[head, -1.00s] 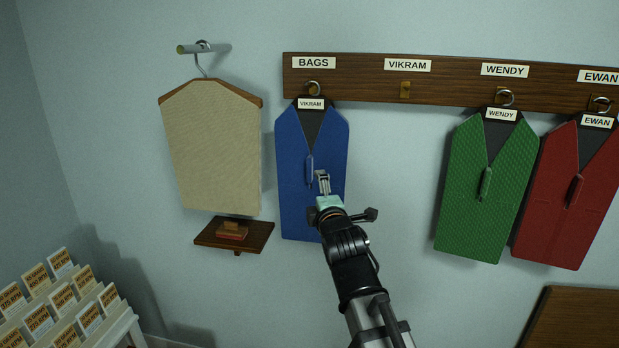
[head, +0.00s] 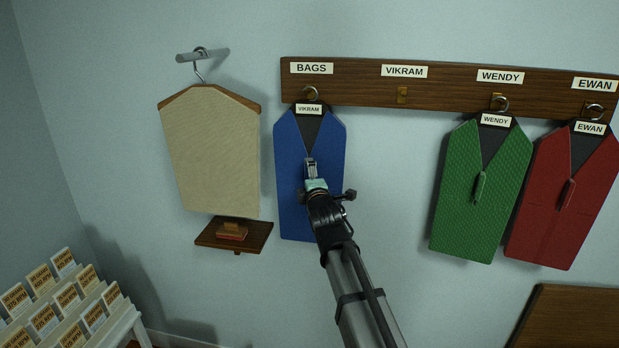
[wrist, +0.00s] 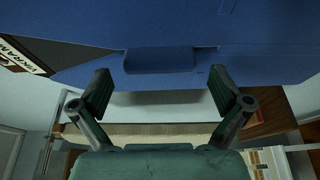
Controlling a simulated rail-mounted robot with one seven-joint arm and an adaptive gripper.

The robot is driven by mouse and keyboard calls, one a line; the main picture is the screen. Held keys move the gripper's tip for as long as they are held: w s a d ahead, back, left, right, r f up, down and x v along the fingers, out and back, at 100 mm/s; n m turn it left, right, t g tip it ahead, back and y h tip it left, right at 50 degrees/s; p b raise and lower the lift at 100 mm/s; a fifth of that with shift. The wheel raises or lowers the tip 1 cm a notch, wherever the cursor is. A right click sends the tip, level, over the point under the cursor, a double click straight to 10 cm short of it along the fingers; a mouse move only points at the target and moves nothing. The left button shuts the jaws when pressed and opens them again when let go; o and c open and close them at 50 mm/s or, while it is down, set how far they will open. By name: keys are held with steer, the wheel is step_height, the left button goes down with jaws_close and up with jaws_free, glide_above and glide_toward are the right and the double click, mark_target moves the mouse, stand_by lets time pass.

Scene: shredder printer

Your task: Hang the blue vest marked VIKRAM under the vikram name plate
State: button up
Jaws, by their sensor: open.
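The blue vest (head: 291,180) marked VIKRAM hangs by a ring from the hook under the BAGS plate (head: 311,68). The VIKRAM name plate (head: 404,71) is to its right, with an empty hook (head: 402,95) below it. My gripper (head: 310,165) is in front of the vest's chest and hides the vest's handle in the head view. In the wrist view, my gripper (wrist: 162,86) is open, its two fingers spread at either side of the blue handle (wrist: 158,60) on the vest (wrist: 80,28). The handle appears just beyond the fingertips; contact cannot be told.
A green WENDY vest (head: 465,200) and a red EWAN vest (head: 550,220) hang right on the wooden rail (head: 365,96). A beige bag-like panel (head: 215,150) hangs left above a small shelf (head: 255,239). A card rack (head: 130,320) stands lower left.

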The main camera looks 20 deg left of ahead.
steer(key=shift+x, duration=0.95)
steer(key=c, duration=1.3)
steer(key=shift+o, duration=0.2)
steer(key=shift+r, duration=0.2)
